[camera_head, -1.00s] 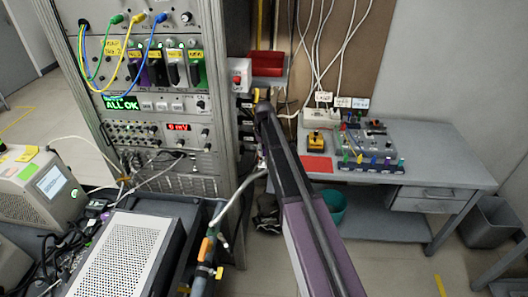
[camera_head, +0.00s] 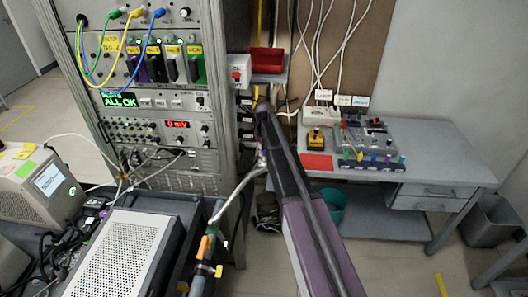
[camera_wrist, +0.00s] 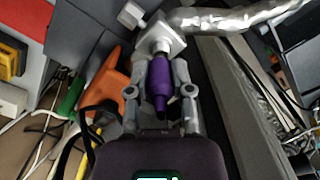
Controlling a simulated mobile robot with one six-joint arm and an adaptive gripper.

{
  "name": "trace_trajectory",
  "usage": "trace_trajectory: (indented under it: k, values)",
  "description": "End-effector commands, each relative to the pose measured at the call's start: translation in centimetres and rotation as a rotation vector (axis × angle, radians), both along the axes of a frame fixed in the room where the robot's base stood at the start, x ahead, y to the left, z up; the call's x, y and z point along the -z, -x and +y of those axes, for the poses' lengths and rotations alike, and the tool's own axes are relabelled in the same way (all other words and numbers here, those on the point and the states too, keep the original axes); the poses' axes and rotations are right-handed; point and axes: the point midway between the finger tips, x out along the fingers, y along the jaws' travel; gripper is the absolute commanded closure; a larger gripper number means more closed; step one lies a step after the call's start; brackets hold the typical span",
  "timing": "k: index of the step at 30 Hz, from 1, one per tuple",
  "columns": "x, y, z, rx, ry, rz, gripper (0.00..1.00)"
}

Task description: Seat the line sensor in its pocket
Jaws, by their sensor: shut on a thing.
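In the wrist view my gripper (camera_wrist: 162,68) is shut on a purple, roughly cylindrical piece with a dark narrow end, which I take to be the line sensor (camera_wrist: 161,82). I cannot make out the pocket.
A foil-wrapped hose (camera_wrist: 225,16) runs across the top right of the wrist view, close to the silvery block. An orange-handled tool (camera_wrist: 106,90) and loose cables lie left of my fingers. A bench (camera_head: 440,150) with a control panel (camera_head: 368,141) stands at right.

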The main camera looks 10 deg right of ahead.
Motion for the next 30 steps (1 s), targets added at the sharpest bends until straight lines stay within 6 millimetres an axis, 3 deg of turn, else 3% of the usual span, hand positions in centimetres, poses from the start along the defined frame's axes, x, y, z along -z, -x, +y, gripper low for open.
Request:
trace_trajectory:
  k: [26,27,30]
  values:
    - [1.6,0.0,0.0,0.0,0.0,0.0,1.0]
    - [1.6,0.0,0.0,0.0,0.0,0.0,0.65]
    - [1.5,0.0,0.0,0.0,0.0,0.0,0.35]
